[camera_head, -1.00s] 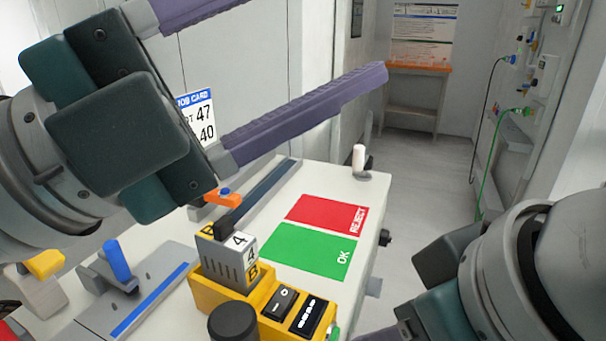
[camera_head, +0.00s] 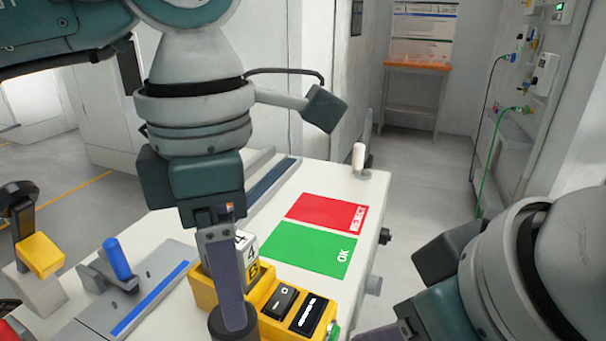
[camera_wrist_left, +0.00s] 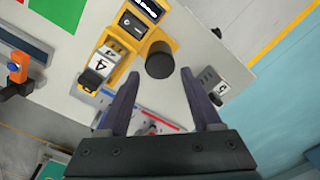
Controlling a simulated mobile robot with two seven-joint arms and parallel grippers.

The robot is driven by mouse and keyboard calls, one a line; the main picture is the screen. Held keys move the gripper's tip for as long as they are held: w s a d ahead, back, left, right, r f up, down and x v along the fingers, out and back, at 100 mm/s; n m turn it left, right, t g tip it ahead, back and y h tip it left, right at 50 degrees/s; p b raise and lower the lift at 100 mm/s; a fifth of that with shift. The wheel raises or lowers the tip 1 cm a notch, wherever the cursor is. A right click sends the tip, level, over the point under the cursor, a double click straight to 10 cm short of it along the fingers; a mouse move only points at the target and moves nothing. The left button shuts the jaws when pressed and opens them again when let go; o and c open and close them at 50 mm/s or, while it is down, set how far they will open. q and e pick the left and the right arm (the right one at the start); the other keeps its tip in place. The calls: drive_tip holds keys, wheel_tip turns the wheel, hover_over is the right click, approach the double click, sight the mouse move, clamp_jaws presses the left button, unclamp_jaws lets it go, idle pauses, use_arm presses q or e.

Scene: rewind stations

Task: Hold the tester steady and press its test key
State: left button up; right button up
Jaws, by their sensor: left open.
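The yellow tester (camera_head: 203,292) sits at the front of the white bench. It carries a black round knob (camera_head: 252,324), a black rocker switch (camera_head: 281,302), a small dark display (camera_head: 308,315) and a grey block marked 4 and B (camera_head: 245,245). A green button (camera_head: 334,331) shows at its right edge; I cannot tell whether it is the test key. My left gripper (camera_head: 235,325) points down over the knob, one finger covering part of it. In the left wrist view the open fingers (camera_wrist_left: 159,76) have the knob (camera_wrist_left: 159,62) ahead between their tips. My right gripper (camera_head: 385,335) is mostly cut off at bottom right.
Red REJECT (camera_head: 322,213) and green OK (camera_head: 300,252) pads lie behind the tester. A blue-handled fixture (camera_head: 117,258) stands left. A white-topped post (camera_head: 359,157) rises at the bench's far right corner. Open floor lies beyond.

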sight(241, 336)
use_arm(q)
wheel_tip(241, 336, down, 10)
drive_tip(key=shift+r, duration=0.15)
drive_tip(key=shift+c, duration=0.4)
clamp_jaws()
idle(0.4)
use_arm(e)
clamp_jaws()
idle(1.6)
